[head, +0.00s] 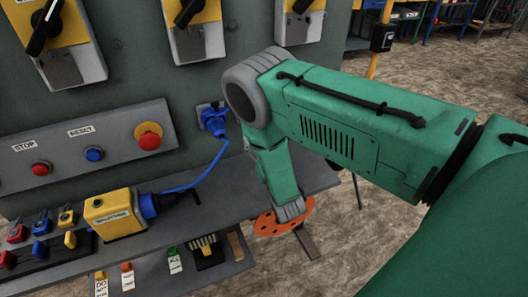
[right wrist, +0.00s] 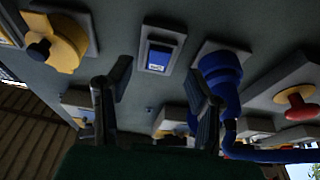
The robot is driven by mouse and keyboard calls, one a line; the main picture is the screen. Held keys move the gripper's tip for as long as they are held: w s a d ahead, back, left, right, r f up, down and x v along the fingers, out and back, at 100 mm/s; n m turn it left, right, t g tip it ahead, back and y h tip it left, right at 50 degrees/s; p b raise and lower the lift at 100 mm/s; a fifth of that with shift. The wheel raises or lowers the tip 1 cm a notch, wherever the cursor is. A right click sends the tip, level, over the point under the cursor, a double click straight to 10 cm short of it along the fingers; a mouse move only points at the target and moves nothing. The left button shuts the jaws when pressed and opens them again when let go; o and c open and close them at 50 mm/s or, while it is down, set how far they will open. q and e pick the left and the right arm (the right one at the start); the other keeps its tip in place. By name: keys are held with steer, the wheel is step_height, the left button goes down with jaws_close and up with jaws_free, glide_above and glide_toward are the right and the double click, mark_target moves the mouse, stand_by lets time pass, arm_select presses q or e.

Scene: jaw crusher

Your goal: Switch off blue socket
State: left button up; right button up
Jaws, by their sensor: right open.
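In the head view a blue plug (head: 214,120) sits in a socket on the right part of the grey-green panel, with a blue cable running down from it. In the right wrist view the blue plug (right wrist: 222,78) is in its grey socket plate at the right. A blue switch in a grey frame (right wrist: 160,54) is left of it on the panel. My right gripper (right wrist: 158,76) is open, its two dark fingers apart and empty, below the blue switch and short of the panel. In the head view my green right arm hides that gripper. My left gripper is not in view.
A shelf (head: 240,172) below the panel holds a yellow box (head: 113,213) joined to the blue cable. Red and blue buttons and a red mushroom knob (head: 148,137) sit on a grey console. Yellow rotary switches are above. An orange perforated disc (head: 268,225) lies beyond my forearm.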

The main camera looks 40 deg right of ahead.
steer(key=v, duration=0.6)
steer(key=shift+a+r, duration=0.1)
steer(key=shift+r, duration=0.05)
stand_by(0.5)
